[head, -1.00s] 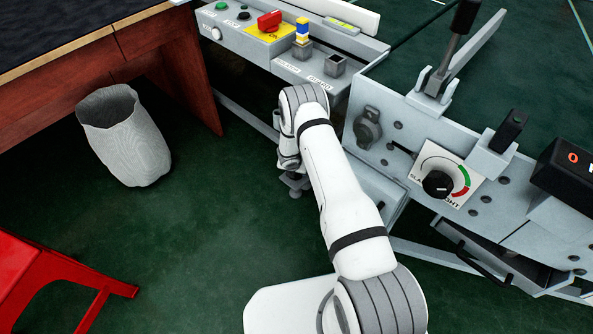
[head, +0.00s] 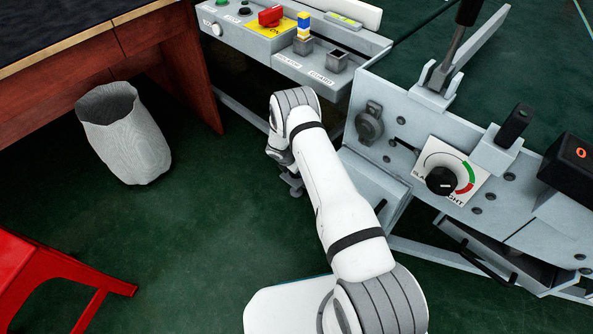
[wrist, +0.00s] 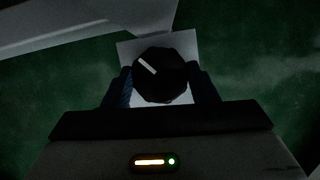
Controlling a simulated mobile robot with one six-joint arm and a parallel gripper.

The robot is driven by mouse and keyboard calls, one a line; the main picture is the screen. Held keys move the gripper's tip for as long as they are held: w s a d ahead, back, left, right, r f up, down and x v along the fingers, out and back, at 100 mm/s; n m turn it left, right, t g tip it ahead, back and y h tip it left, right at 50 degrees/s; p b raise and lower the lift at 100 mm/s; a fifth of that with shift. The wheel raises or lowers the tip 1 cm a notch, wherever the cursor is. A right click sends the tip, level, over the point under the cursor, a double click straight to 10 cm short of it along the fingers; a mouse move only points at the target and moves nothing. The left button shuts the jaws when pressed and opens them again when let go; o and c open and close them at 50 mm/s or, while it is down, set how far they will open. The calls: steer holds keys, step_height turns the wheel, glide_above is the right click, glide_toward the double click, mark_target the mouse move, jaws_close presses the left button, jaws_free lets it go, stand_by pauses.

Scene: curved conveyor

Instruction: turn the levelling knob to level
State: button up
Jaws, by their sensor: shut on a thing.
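The levelling knob (wrist: 160,75) is black with a white pointer line, seen from close up in the wrist view. The line points to the upper left. A pale square plate (wrist: 127,51) lies behind it. The two fingers of my gripper (wrist: 161,85) are shut on the knob's left and right sides. A yellow-green strip like a level vial (head: 344,19) lies on the conveyor's rear panel. Any bubble in it is too small to read.
To the right, the conveyor's side panel (head: 412,148) carries a SLACK/TIGHT dial (head: 440,181), a dark round fitting (head: 370,124) and a lever (head: 456,45). A grey basket (head: 125,135) and red stool (head: 55,285) stand left. Green floor between them is open.

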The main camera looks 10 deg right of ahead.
steer(key=shift+w+a+m+g+b, duration=0.1)
steer(key=shift+m+g+b, duration=0.15)
steer(key=shift+m+b, duration=0.35)
steer(key=shift+w+a+m+g+b, duration=0.1)
steer(key=shift+m+g+b, duration=0.2)
steer(key=shift+m, duration=0.6)
steer(key=shift+r, duration=0.1)
steer(key=o, duration=1)
steer(key=shift+d, duration=0.1)
steer(key=shift+s+r+h+p, duration=0.1)
steer(key=shift+r+h+p, duration=0.2)
steer(key=shift+r, duration=0.1)
steer(key=p+v, duration=0.2)
steer(key=v, duration=0.1)
steer(key=s+a, duration=0.1)
steer(key=a, duration=0.3)
steer(key=s+a+p, duration=0.1)
steer(key=a, duration=0.2)
steer(key=s+a+f, duration=0.1)
steer(key=a, duration=0.3)
steer(key=shift+a+p, duration=0.3)
steer(key=shift+p, duration=0.05)
